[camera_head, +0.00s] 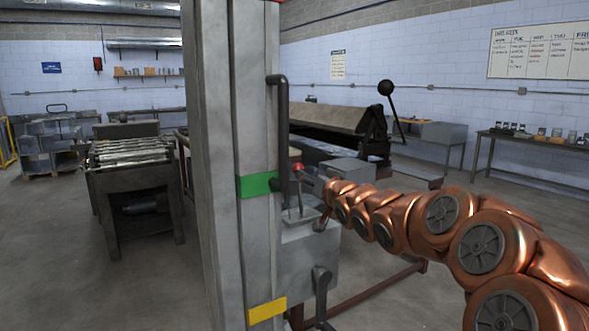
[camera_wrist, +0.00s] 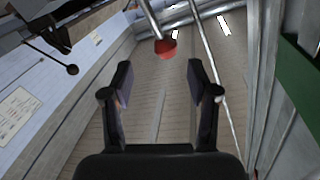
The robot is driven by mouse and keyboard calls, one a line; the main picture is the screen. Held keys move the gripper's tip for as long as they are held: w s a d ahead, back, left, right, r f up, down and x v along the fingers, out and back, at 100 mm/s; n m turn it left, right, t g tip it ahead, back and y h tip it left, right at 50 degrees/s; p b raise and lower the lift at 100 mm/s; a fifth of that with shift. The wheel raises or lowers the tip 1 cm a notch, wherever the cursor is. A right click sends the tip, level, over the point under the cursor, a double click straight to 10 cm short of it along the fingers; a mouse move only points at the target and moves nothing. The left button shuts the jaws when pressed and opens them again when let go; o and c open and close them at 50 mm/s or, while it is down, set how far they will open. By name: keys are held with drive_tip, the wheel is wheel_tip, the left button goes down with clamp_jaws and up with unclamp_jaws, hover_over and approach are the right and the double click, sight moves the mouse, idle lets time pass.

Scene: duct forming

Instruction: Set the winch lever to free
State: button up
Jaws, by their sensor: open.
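The winch lever is a thin metal rod with a red knob (camera_head: 298,168), standing nearly upright on the grey winch box (camera_head: 309,262) beside the column. In the wrist view the red knob (camera_wrist: 165,47) lies ahead of the fingertips, roughly in line with the gap between them, with its rod running to the top edge. My gripper (camera_wrist: 163,80) is open, with nothing between its fingers and no contact seen with the knob. In the head view my copper arm reaches in from the right and ends close to the lever; the fingers are hard to make out there.
A grey column (camera_head: 220,150) stands just left of the lever, with a green band (camera_head: 258,185), a yellow band (camera_head: 267,310) and a dark upright handle (camera_head: 282,120). A forming machine (camera_head: 335,117) with a ball-ended lever is behind. A roller bench (camera_head: 130,155) stands left. Open floor lies between.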

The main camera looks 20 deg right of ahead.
sight(298, 168)
drive_tip(key=shift+w+a+r+p, duration=0.1)
drive_tip(key=shift+w+p, duration=0.3)
drive_tip(key=shift+w, duration=1.05)
drive_tip(key=shift+w+a+r+p, duration=0.15)
drive_tip(key=shift+w+p, duration=0.25)
drive_tip(key=shift+w, duration=1.1)
drive_tip(key=shift+w+a+r+p, duration=0.1)
drive_tip(key=shift+w+p, duration=0.3)
drive_tip(key=shift+w, duration=1.05)
drive_tip(key=shift+f, duration=0.1)
clamp_jaws()
